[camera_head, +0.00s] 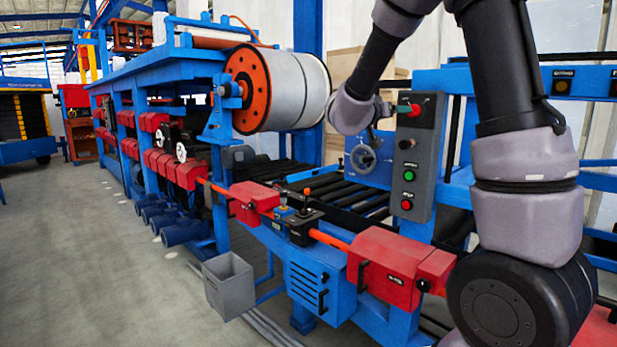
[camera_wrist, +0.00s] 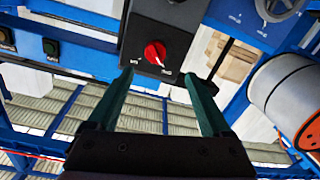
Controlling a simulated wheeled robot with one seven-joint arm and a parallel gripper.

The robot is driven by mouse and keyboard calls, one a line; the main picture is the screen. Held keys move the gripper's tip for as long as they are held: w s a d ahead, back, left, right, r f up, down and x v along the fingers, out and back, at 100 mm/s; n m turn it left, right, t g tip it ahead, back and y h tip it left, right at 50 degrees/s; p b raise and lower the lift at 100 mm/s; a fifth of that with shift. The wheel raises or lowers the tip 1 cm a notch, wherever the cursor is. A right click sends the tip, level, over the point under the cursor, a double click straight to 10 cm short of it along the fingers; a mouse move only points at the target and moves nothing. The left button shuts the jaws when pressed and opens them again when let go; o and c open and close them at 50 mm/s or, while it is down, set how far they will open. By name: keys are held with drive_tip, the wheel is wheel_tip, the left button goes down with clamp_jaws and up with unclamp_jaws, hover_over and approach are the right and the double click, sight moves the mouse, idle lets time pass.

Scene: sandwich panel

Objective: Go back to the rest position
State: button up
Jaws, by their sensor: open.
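My gripper (camera_wrist: 157,76) shows in the wrist view with its two dark green fingers spread apart and nothing between them. A red rotary knob (camera_wrist: 155,53) on a dark control box (camera_wrist: 178,22) lies beyond the fingertips, in line with the gap; I cannot tell the exact distance. In the head view my arm comes down from the upper right, and its wrist end is just left of the control box (camera_head: 426,150). The red knob (camera_head: 415,109) is at the top of that box. In the head view the gripper is mostly hidden by my wrist.
Below the knob are a green button (camera_head: 409,176) and a red button (camera_head: 408,204). A handwheel (camera_head: 363,157) sits left of the box. Roller conveyor, blue frame and a white coil (camera_head: 300,90) stand left and behind. A grey bin (camera_head: 229,285) stands on the floor. Open floor lies left.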

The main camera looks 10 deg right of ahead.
drive_tip(key=s+a+r+n+t+y, duration=0.2)
drive_tip(key=s+a+r+n+y, duration=0.15)
drive_tip(key=s+a+y, duration=0.9)
drive_tip(key=s+d+f+g+y, duration=0.1)
drive_tip(key=s+f+g, duration=0.2)
drive_tip(key=s, duration=0.6)
drive_tip(key=s+d+f+g+y, duration=0.2)
drive_tip(key=s+f+g, duration=0.1)
drive_tip(key=s, duration=0.6)
drive_tip(key=shift+f, duration=0.6)
drive_tip(key=shift+m, duration=0.25)
drive_tip(key=shift+c, duration=0.3)
